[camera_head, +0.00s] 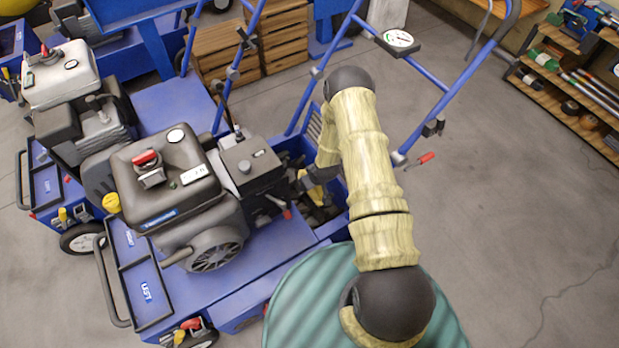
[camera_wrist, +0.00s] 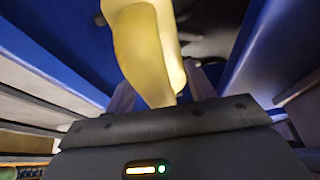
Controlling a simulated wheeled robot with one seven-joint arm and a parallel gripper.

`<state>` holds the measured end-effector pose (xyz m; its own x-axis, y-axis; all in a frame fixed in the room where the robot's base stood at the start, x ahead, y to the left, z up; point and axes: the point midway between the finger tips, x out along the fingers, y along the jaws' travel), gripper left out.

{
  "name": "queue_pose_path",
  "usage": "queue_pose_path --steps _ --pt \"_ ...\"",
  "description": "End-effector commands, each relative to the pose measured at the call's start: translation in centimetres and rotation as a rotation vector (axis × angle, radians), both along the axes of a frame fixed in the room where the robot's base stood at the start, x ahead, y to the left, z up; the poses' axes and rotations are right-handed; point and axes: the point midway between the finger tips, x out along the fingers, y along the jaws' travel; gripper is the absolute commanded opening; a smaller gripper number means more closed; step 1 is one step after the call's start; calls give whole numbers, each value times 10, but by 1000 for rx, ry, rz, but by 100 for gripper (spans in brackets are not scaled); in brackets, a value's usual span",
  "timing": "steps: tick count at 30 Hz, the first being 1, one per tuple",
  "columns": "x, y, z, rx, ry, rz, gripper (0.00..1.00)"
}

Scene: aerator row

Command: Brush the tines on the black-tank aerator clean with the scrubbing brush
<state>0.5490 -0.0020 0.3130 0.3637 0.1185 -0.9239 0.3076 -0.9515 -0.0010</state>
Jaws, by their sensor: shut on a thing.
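The black-tank aerator (camera_head: 165,180) stands in the middle of the head view, with a blue deck and an open bay behind its engine. Dark tines (camera_head: 325,212) show partly in that bay. My arm reaches down into the bay, and my gripper is mostly hidden there in the head view. In the wrist view my gripper (camera_wrist: 163,95) is shut on a pale yellow piece, apparently the handle of the scrubbing brush (camera_wrist: 146,50). The bristles are hidden. Dark, blurred shapes (camera_wrist: 205,35) lie beyond it, and I cannot tell whether the brush touches them.
Blue walls (camera_wrist: 262,45) flank my gripper closely. The aerator's blue handlebar (camera_head: 440,105) rises beside my arm. A grey-tank aerator (camera_head: 60,75) stands at left. Wooden crates (camera_head: 283,35) stand behind, and a shelf (camera_head: 570,110) is at upper right. The floor at right is clear.

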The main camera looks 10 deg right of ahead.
Motion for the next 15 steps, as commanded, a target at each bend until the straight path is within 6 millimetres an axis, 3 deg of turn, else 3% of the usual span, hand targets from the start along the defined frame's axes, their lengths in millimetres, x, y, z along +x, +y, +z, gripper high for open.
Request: queue_pose_path --steps 7,15 --pt "-20 -6 -3 -2 17 -1 33" --pt "-25 -7 -5 -2 16 -1 33"
